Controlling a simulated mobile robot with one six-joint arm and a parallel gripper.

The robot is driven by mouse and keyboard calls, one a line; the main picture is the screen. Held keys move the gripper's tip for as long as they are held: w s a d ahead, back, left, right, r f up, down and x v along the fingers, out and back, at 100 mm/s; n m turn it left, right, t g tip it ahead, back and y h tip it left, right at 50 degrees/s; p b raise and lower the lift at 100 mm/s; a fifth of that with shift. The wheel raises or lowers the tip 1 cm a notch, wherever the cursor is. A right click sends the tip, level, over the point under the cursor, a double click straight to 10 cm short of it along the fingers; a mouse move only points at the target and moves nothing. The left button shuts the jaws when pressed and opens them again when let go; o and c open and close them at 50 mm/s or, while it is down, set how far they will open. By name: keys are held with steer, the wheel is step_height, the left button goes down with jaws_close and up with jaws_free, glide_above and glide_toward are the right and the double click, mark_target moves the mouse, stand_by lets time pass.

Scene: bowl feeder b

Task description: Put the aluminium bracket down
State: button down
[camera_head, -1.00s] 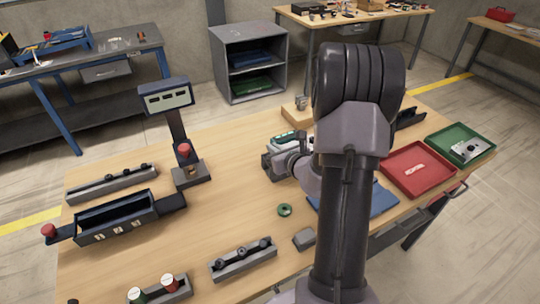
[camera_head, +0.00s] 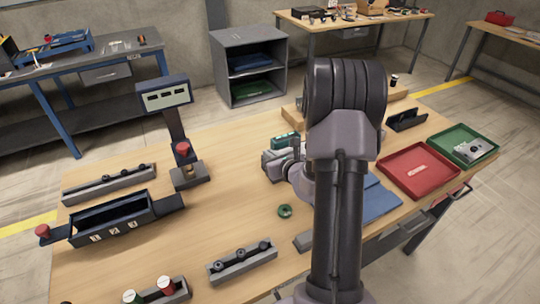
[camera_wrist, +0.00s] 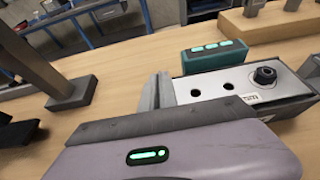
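A pale metal plate with two dark holes, a small label and a black knob (camera_wrist: 217,88) shows in the wrist view; it looks like the aluminium bracket. Its left end is right beside the grey fingers of my gripper (camera_wrist: 159,94), and its near side is partly hidden by the gripper body. I cannot tell whether the fingers grip it or only stand beside it. In the head view my arm hides most of this spot; a grey block (camera_head: 275,163) shows left of my wrist. A similar pale plate (camera_head: 474,149) lies in the green tray (camera_head: 451,136).
A teal box with green lights (camera_wrist: 214,57) stands just behind the plate. A red tray (camera_head: 407,184) and a blue mat (camera_head: 380,203) lie to the right. A green ring (camera_head: 285,211) lies in front. A display stand (camera_head: 178,130) and dark bin (camera_head: 112,226) are left.

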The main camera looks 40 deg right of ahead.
steer(key=shift+f+b, duration=0.3)
steer(key=shift+f, duration=0.15)
steer(key=c, duration=1.6)
jaws_free()
steer(key=shift+c, duration=0.2)
